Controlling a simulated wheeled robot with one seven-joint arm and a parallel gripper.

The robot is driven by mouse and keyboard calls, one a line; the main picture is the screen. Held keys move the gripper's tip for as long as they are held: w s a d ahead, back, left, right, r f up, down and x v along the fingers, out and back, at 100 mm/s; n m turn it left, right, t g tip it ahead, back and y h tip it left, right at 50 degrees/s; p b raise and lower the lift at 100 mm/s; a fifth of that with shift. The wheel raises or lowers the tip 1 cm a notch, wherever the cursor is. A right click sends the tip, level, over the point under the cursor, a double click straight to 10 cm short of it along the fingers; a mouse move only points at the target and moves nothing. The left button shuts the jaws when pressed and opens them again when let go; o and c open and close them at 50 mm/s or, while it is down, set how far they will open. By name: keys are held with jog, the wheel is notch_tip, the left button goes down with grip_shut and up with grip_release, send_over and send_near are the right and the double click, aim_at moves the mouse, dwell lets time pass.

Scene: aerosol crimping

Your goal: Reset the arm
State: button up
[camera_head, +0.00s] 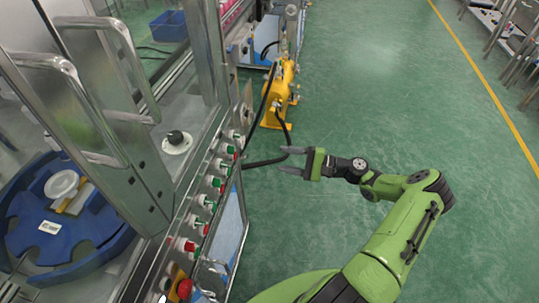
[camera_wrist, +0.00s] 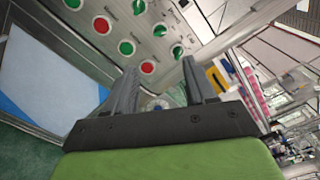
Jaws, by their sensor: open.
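My green arm reaches in from the lower right of the head view. My gripper (camera_head: 288,161) is over the green floor, just to the right of the machine's control panel. Its two dark fingers are apart and nothing shows between them. In the wrist view my gripper (camera_wrist: 160,80) points toward the lower part of the panel, with both fingers spread and empty.
The machine's control panel (camera_head: 207,200) carries several green and red buttons. A red emergency button (camera_head: 184,288) sits at its lower end. Metal door handles (camera_head: 75,100) stand at the left. A yellow pump (camera_head: 281,92) with a black hose stands beyond my gripper. The floor (camera_head: 400,110) to the right is clear.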

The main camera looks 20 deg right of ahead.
jog(key=shift+s+d, duration=0.1)
jog(key=shift+d, duration=0.1)
dwell(0.3)
jog(key=s+a+r+n+g+h+p, duration=0.1)
jog(key=s+a+r+n+g+h, duration=0.25)
jog(key=a+r+n+g, duration=0.2)
jog(key=s+a+r+n+g+h+p, duration=0.1)
jog(key=s+a+r+n+g+h, duration=0.3)
jog(key=a, duration=0.3)
jog(key=s+r+n+t+h+p, duration=0.1)
jog(key=s+r+n+t+h, duration=0.3)
jog(key=s+r, duration=1.1)
jog(key=s+h, duration=0.3)
jog(key=shift+a+r+p, duration=0.3)
jog(key=shift+a+p, duration=0.05)
